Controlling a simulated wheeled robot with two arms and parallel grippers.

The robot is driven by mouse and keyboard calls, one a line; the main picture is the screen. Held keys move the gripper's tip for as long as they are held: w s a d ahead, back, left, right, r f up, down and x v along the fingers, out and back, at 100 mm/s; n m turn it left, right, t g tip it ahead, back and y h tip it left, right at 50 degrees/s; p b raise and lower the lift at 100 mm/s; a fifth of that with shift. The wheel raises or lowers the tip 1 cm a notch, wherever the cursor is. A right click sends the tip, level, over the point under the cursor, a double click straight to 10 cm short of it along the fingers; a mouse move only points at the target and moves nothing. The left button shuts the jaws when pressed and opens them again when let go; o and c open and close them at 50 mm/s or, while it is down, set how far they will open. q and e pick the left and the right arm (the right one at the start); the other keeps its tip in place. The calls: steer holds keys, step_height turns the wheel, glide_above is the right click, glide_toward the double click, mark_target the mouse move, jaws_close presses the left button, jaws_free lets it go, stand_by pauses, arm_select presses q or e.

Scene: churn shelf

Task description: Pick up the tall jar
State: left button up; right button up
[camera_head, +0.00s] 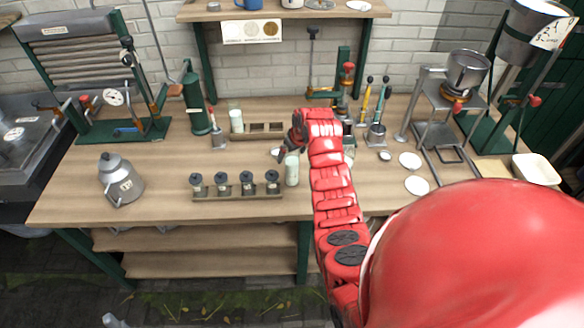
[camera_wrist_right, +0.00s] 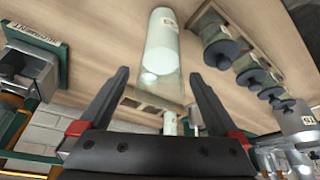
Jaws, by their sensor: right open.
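The tall jar (camera_head: 292,170) is a pale, translucent cylinder standing upright on the workbench, at the right end of a rack of small jars. In the right wrist view the jar (camera_wrist_right: 163,45) shows large, beyond and between my fingertips. My right gripper (camera_head: 281,152) is close above and behind it in the head view. The gripper (camera_wrist_right: 160,73) is open, with no visible contact on the jar. A similar pale jar (camera_head: 236,121) stands farther back by a wooden tray. My left gripper is not in view.
The rack (camera_head: 238,196) holds several dark-lidded jars close to the tall jar's left. A grey kettle (camera_head: 121,180) stands farther left. A divided wooden tray (camera_head: 264,128) and a green cylinder (camera_head: 196,105) are behind. Bare wood (camera_head: 165,175) lies between kettle and rack.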

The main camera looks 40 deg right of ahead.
steer(key=shift+c, duration=0.2)
jaws_close()
stand_by(0.5)
